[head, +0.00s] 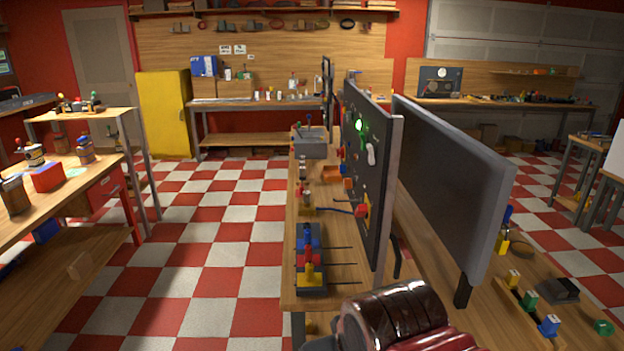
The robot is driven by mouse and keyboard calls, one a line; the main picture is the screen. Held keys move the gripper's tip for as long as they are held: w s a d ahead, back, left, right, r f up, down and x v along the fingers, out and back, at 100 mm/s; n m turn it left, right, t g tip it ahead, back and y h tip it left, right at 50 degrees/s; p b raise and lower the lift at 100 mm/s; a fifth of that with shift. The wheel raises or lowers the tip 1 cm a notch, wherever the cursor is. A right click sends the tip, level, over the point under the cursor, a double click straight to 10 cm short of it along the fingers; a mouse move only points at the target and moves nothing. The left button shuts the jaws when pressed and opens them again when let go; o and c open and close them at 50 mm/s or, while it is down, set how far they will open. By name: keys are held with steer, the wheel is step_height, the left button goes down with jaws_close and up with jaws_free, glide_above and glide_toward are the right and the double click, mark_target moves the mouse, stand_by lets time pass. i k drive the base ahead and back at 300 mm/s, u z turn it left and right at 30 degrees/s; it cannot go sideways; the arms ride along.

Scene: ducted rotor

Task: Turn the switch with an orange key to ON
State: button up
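A black upright panel (368,150) stands on the wooden bench and is seen steeply from the side. It bears a lit green lamp (358,126), a white handle (371,155) and several small controls. A small orange part (348,184) shows at its left edge. Lower down is a red knob on a yellow base (362,209). I cannot tell for sure which of these is the switch with the orange key, nor its setting. My gripper is not in view; only a dark red, glossy part of my arm shows at the bottom.
The narrow bench (328,222) holds a block with blue, red and yellow levers (310,262) and a grey box (310,145). A grey screen (450,185) stands right of the panel. The checkered floor (220,240) to the left is clear.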

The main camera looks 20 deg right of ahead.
mark_target(348, 182)
steer(key=u, duration=0.4)
steer(key=i, duration=0.8)
steer(key=u, duration=0.5)
steer(key=i, duration=1.9)
steer(key=z, duration=0.5)
steer(key=i, duration=0.7)
steer(key=z, duration=0.2)
